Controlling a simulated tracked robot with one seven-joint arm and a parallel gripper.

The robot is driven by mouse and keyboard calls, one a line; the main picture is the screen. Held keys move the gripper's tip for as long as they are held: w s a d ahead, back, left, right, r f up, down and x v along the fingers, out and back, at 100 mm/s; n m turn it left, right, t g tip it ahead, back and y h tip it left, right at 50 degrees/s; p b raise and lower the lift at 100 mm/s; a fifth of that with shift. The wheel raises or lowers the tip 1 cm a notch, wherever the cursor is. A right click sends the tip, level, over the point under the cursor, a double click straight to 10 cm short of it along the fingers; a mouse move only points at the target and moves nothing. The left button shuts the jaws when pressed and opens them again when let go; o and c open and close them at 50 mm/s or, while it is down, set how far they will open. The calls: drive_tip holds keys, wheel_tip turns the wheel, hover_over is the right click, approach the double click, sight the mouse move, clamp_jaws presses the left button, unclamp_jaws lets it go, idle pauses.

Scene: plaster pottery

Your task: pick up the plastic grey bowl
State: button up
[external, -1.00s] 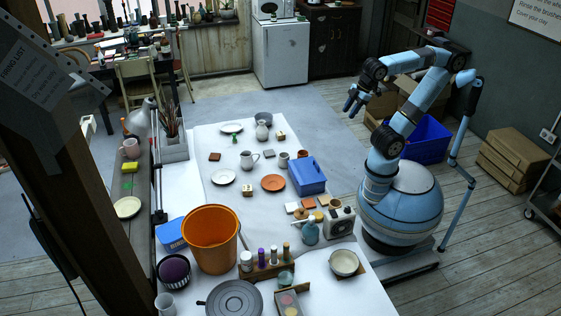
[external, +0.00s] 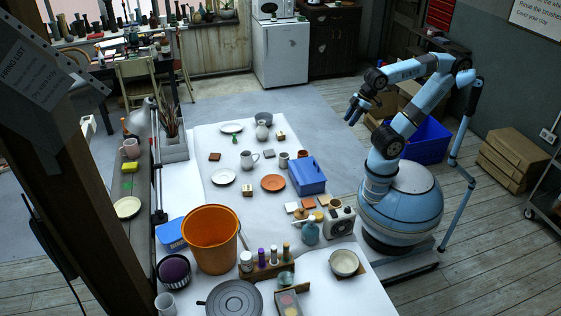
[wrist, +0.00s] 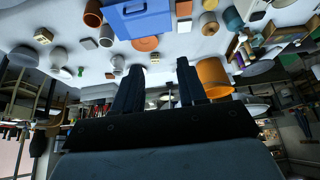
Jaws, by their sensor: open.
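A grey bowl (external: 263,119) stands at the far end of the white table, behind a white vase (external: 262,132). In the wrist view a grey round shape at the upper left (wrist: 24,56) looks like this bowl, seen upside down. My gripper (external: 354,109) is in the air to the right of the table, well apart from the bowl, with nothing in its jaws. In the wrist view its two dark fingers (wrist: 158,72) are spread apart and empty.
A white plate (external: 231,128), a jug (external: 249,159), an orange plate (external: 273,183) and a blue box (external: 307,176) stand on the table. A cream bowl (external: 344,262) and an orange bucket (external: 210,240) are nearer. The floor beyond the table is clear.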

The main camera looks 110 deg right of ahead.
idle(0.4)
drive_tip(key=w+d+f+m+y, duration=0.2)
drive_tip(key=w+d+m, duration=0.6)
drive_tip(key=w+d, duration=0.3)
drive_tip(key=w+d+f+m+y, duration=0.2)
drive_tip(key=w+d+m, duration=0.6)
drive_tip(key=w, duration=0.4)
drive_tip(key=w+d+f+m+t, duration=0.15)
drive_tip(key=d+f+m, duration=0.25)
drive_tip(key=d, duration=0.6)
drive_tip(key=w+d+f+m+t, duration=0.1)
drive_tip(key=w+d+f+m, duration=0.3)
drive_tip(key=d, duration=0.6)
drive_tip(key=m+t+h, duration=0.5)
drive_tip(key=m+t, duration=0.1)
drive_tip(key=m, duration=1)
approach(261, 114)
drive_tip(key=shift+g, duration=0.25)
drive_tip(key=x, duration=0.8)
drive_tip(key=shift+w+r, duration=0.2)
drive_tip(key=shift+w, duration=0.05)
